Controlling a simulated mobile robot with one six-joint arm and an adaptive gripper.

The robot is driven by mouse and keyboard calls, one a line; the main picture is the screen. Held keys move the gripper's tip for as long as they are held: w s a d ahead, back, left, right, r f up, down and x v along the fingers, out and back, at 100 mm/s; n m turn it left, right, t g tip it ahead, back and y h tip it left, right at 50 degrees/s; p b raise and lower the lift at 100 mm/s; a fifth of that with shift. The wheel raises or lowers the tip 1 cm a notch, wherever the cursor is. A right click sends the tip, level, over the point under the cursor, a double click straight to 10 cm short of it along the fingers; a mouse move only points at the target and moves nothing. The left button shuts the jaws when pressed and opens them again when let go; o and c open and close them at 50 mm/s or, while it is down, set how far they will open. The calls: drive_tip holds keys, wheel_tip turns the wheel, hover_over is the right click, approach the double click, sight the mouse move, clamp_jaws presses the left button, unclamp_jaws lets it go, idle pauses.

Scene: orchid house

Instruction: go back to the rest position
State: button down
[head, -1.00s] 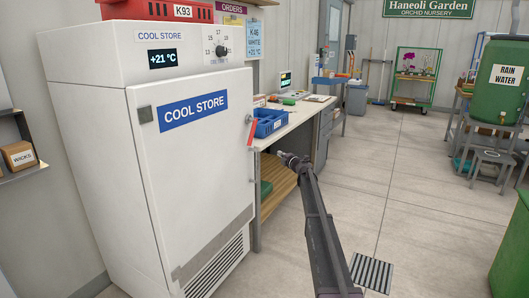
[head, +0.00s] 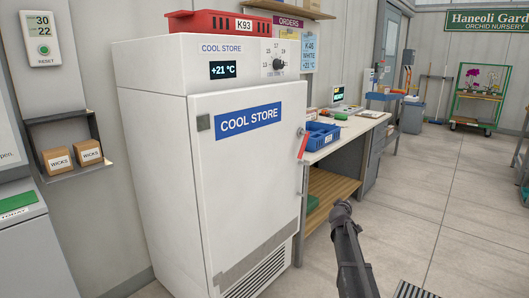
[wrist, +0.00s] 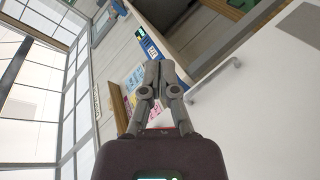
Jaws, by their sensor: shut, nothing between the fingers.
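My gripper shows in the wrist view (wrist: 156,75), where its two grey fingers meet at the tips with nothing between them. In the head view my dark arm rises from the bottom edge, right of the white cool store (head: 247,150). The arm's far end stands in front of the workbench's lower shelf, and the fingers cannot be made out there. The cool store's door is closed, its display reads +21 °C, and a red tag hangs by its handle. In the wrist view the picture is tilted, with the white cool store (wrist: 265,110) at the right.
A workbench (head: 340,140) with a blue crate (head: 318,137) stands right of the cool store. A red crate (head: 210,24) sits on top of the store. A wall shelf (head: 70,172) holds two small boxes at the left. The floor (head: 440,190) at the right is open.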

drive_tip(key=s+a+f+m+g+y, duration=0.2)
drive_tip(key=s+a+f+g, duration=0.25)
drive_tip(key=s, duration=0.95)
drive_tip(key=s+a+f+m+g+y, duration=0.15)
drive_tip(key=s+a+f+g, duration=0.35)
drive_tip(key=s, duration=0.9)
drive_tip(key=s+a+f+m+g+y, duration=0.3)
drive_tip(key=s+a, duration=0.4)
drive_tip(key=s, duration=0.7)
wheel_tip(320, 180, up, 30)
drive_tip(key=n+p, duration=0.1)
drive_tip(key=p, duration=2.9)
drive_tip(key=shift+g+p, duration=0.4)
drive_tip(key=shift+g, duration=0.05)
